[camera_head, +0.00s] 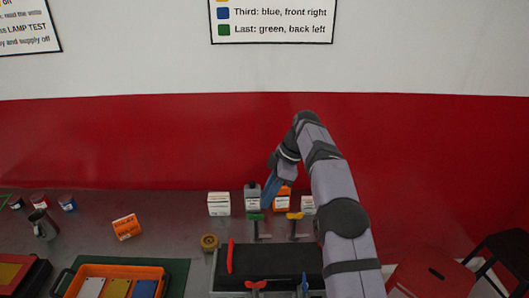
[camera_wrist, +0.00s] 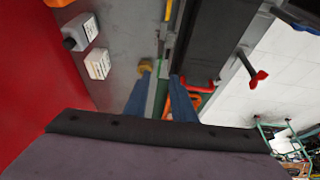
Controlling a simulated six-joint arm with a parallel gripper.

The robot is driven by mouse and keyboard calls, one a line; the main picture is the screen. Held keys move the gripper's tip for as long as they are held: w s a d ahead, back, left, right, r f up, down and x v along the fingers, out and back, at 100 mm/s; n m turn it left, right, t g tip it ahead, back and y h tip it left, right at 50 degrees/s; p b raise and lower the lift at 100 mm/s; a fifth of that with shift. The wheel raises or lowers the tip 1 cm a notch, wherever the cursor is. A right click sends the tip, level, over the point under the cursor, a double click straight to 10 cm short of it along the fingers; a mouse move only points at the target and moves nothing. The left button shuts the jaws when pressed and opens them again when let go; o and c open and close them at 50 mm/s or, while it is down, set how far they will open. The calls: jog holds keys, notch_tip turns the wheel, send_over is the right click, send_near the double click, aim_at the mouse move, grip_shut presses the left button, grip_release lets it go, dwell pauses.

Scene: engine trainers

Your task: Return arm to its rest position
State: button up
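I see nothing held; bench parts and a green strip show through the gap. The fingertips look clear of the black-topped fixture (camera_head: 278,262), though their exact height is hard to tell.
Clamps with green (camera_head: 255,216), yellow (camera_head: 294,216) and red (camera_head: 230,256) handles stand around the fixture. An orange tray (camera_head: 120,270) lies left. Space above the bench is free.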

jog(key=s+d+f+m+h+b, duration=0.2)
jog(key=s+d+f+m+b, duration=0.3)
jog(key=s, duration=0.4)
jog(key=s+d+f+m+h+b, duration=0.25)
jog(key=s+d+m, duration=0.25)
jog(key=s+d, duration=0.35)
jog(key=s+f+m+p, duration=0.1)
jog(key=s+m+p, duration=0.6)
jog(key=s, duration=1)
jog(key=shift+s+a+f+m, duration=0.15)
jog(key=shift+s+a+m, duration=0.1)
jog(key=shift+a+m, duration=0.2)
